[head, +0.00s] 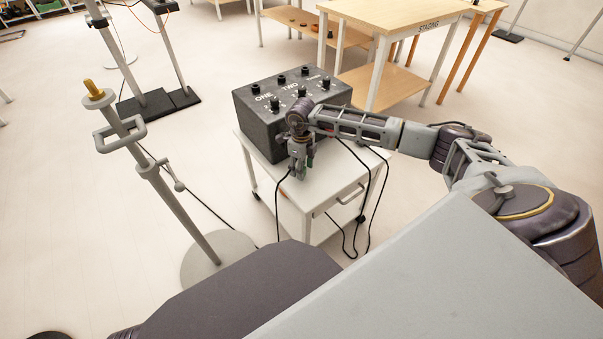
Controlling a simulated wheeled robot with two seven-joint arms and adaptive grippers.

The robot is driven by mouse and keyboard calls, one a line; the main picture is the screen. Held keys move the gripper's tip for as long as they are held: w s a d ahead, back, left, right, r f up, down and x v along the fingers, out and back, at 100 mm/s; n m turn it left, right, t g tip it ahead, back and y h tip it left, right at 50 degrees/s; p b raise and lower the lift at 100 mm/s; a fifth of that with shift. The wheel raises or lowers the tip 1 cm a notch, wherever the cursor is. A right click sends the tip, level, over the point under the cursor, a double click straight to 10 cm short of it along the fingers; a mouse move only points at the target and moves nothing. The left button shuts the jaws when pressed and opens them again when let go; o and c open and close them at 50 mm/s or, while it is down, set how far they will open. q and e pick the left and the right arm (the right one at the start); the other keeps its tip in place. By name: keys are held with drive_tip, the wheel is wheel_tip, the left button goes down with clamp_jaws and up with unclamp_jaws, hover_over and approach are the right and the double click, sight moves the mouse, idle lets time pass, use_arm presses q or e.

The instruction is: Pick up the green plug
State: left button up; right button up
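A small green piece, which looks like the green plug (310,161), shows right beside the fingers of my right gripper (298,172), over the white cart top. The gripper points down in front of the dark control box. Its fingers look close together, but at this size I cannot tell whether they are open or shut, or whether they touch the plug. Much of the plug is hidden by the gripper. My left gripper is not in view.
The dark box (258,127), marked ONE and TWO with several black knobs, stands on the white cart (345,178). Black cables hang off the cart. A grey stand (170,195) with a round base stands left. A wooden staging table (390,14) is behind.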

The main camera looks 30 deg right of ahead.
drive_tip(key=shift+f, duration=0.3)
drive_tip(key=shift+c, duration=0.2)
drive_tip(key=c, duration=0.7)
clamp_jaws()
drive_tip(key=shift+r, duration=0.15)
